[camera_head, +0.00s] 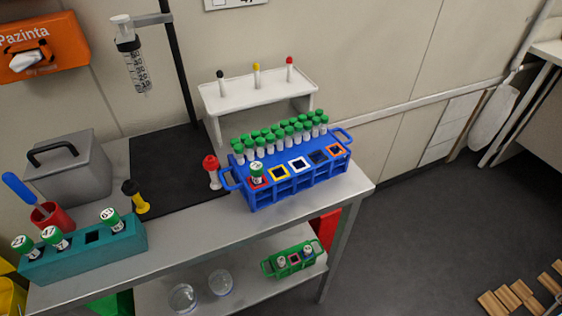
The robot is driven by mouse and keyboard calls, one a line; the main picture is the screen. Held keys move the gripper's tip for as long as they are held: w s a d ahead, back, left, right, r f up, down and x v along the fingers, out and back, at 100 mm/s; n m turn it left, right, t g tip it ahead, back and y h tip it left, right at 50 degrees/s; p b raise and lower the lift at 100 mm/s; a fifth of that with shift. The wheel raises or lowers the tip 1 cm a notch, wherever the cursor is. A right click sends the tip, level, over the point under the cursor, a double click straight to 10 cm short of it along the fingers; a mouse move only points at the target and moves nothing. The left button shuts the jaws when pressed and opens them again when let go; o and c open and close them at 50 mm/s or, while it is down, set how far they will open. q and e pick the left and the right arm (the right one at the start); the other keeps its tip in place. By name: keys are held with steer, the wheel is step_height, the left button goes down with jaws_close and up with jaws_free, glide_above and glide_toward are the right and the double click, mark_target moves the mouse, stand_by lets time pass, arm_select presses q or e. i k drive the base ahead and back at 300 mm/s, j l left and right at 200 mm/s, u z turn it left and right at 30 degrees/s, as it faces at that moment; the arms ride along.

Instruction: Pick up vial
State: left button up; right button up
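Several green-capped vials are in view, and I cannot tell which one the task means. The teal rack (85,250) at the front left holds vials upright, among them a left one (24,245), a middle one (54,237) and a right one (111,219); one square slot is empty. The blue rack (300,187) holds one larger green-capped vial (257,173) in its front row, beside empty colour-framed slots. Rows of small green-capped vials (285,136) stand at its back. Neither of my grippers shows.
A red-capped item (212,172) and a yellow-black item (135,196) stand on the metal table (190,224). A grey box (68,168), red cup (50,217) and white stand (255,95) are behind. The lower shelf bears a green rack (293,259) and glass vessels (183,297).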

mark_target(22, 244)
steer(key=j+u, duration=0.15)
steer(key=u, duration=1.55)
steer(key=k+j, duration=0.05)
